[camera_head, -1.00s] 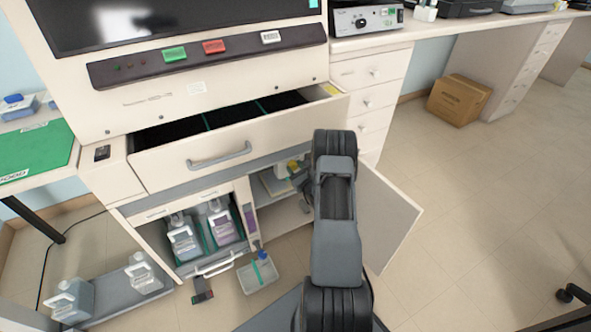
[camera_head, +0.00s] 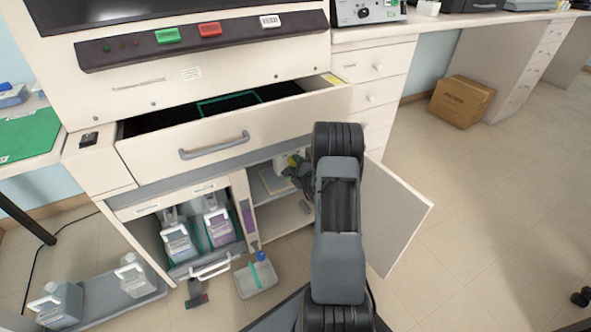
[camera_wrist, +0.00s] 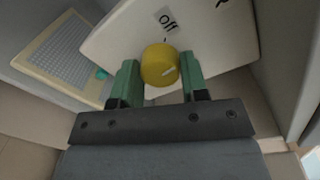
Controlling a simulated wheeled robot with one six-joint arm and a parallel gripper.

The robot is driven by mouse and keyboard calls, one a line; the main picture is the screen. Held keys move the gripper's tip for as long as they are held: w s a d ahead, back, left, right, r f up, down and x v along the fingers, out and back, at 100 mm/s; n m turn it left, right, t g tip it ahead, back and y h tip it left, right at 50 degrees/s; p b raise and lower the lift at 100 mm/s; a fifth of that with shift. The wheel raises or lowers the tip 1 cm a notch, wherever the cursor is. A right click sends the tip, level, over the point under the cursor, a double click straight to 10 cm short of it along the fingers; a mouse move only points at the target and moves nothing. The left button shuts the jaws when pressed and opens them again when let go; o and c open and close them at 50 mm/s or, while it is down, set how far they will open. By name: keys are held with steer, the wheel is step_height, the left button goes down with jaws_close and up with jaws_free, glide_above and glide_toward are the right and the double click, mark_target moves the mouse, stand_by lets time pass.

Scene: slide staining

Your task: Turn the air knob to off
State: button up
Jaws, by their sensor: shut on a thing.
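The air knob (camera_wrist: 160,63) is a round yellow knob on a pale panel (camera_wrist: 220,38) in the wrist view. The word "off" is printed on the panel just above it, and a pale pointer line shows on the knob's lower right face. My gripper (camera_wrist: 161,72) has green fingers on either side of the knob and is shut on it. In the head view my gripper is inside the open right-hand cupboard, mostly hidden behind my own arm. A small yellow patch shows there, too small to tell for certain what it is.
The cupboard's door (camera_head: 393,218) stands open to the right of my arm. Above is a pulled-out drawer (camera_head: 235,135).

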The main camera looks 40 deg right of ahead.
steer(key=n+b, duration=0.4)
steer(key=shift+f, duration=0.25)
steer(key=shift+r+n+h+b, duration=0.1)
steer(key=shift+n+h+b, duration=0.2)
steer(key=shift+n+b, duration=1)
steer(key=shift+n, duration=0.3)
steer(key=o, duration=0.9)
steer(key=shift+s+r, duration=0.1)
steer(key=s+p, duration=0.1)
steer(key=s, duration=0.3)
steer(key=s+a+p, duration=0.1)
steer(key=s, duration=0.4)
steer(key=s+a+p, duration=0.1)
steer(key=s+p, duration=0.1)
steer(key=s, duration=0.2)
steer(key=shift+s+r, duration=0.25)
steer(key=shift+r, duration=0.1)
